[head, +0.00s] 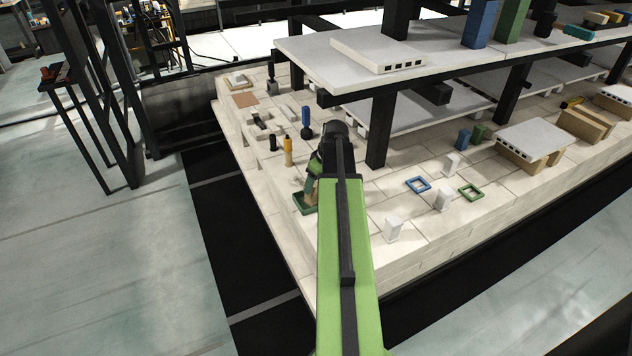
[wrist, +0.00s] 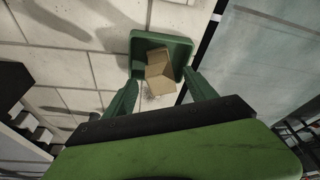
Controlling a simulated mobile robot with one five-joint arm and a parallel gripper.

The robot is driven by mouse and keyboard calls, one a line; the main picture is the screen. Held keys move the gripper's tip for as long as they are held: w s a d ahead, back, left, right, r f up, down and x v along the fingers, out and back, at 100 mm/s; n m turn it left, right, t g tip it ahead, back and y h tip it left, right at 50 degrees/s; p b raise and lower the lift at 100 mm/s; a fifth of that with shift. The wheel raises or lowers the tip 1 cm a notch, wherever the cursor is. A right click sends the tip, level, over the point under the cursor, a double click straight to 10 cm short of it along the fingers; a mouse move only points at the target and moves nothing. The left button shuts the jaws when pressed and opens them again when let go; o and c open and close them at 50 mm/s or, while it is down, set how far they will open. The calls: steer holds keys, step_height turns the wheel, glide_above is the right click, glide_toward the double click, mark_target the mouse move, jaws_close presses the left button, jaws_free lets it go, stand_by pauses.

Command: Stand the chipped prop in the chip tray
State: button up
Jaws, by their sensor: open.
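The chipped prop (wrist: 160,70) is a tan block in the green chip tray (wrist: 180,42) in the wrist view. In the head view the prop (head: 309,186) looks roughly upright in the tray (head: 304,207), at the left edge of the pale brick deck. My gripper (wrist: 160,82) is open, with one green finger on each side of the prop and visible gaps between. In the head view my gripper (head: 313,183) is just above the tray, partly hidden by my arm. The prop's lower end is partly hidden.
An orange-and-black bottle-like piece (head: 288,151), a black cylinder (head: 273,143) and a blue-topped piece (head: 306,122) stand behind the tray. A dark shelf post (head: 380,130) rises to the right. White blocks (head: 393,229) and blue and green frames (head: 418,184) lie farther right.

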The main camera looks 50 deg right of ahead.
steer(key=shift+p+v, duration=1.85)
steer(key=shift+v, duration=0.25)
steer(key=s+r+p, duration=0.2)
steer(key=s+r, duration=0.1)
steer(key=s, duration=1)
steer(key=shift+d+p, duration=0.2)
steer(key=shift+p, duration=0.2)
